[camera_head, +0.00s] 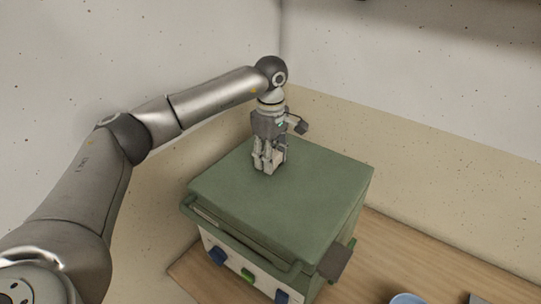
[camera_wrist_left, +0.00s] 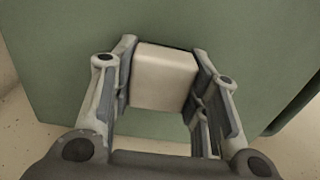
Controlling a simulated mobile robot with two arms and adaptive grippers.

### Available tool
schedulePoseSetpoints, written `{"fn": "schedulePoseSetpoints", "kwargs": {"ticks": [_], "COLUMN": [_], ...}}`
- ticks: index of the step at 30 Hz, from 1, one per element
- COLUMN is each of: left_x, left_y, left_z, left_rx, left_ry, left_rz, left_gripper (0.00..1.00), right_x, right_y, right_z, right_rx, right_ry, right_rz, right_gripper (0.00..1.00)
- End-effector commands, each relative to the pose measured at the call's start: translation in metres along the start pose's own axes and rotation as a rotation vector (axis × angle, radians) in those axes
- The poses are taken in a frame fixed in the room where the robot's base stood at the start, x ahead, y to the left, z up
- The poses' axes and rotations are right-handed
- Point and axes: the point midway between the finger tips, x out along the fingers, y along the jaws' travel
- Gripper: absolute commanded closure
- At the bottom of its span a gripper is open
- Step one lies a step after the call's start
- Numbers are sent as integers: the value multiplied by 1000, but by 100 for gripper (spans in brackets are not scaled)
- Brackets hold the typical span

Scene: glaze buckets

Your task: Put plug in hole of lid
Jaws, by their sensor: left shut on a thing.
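A green box-shaped kiln with a flat green lid (camera_head: 300,200) stands on the wooden surface. My left gripper (camera_head: 265,170) points down over the back left part of the lid. In the left wrist view the gripper (camera_wrist_left: 165,85) is shut on a pale, block-shaped plug (camera_wrist_left: 164,78), with a finger on each side of it. The lid (camera_wrist_left: 245,40) fills most of the background there. The hole is not visible in either view; the gripper and plug may cover it. I cannot tell whether the plug touches the lid. My right gripper is not in view.
The kiln's front has a handle bar, blue knobs (camera_head: 217,256) and a green switch (camera_head: 247,275). A dark grey part (camera_head: 336,262) sticks out at its right. A blue-rimmed round container (camera_head: 408,299) is at the bottom edge. Walls stand close behind the kiln.

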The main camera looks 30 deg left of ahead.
Motion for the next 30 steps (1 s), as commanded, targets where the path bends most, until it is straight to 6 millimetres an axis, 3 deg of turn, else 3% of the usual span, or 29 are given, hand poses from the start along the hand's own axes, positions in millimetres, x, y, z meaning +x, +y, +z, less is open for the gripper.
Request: {"fn": "schedulePoseSetpoints", "kwargs": {"ticks": [18,19,21,24,30], "left_x": [8,7,7,7,7], "left_y": [0,0,0,0,0], "left_z": [0,0,0,0,0], "left_rx": [1,0,0,1,0], "left_ry": [0,0,0,0,0], "left_rz": [0,1,0,0,0], "left_gripper": [84,54,45,33,33], "right_x": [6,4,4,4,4], "right_y": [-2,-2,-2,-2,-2], "right_z": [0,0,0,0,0], "right_rx": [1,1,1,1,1], "right_ry": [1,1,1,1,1], "right_rz": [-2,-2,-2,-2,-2], "right_gripper": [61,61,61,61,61]}}
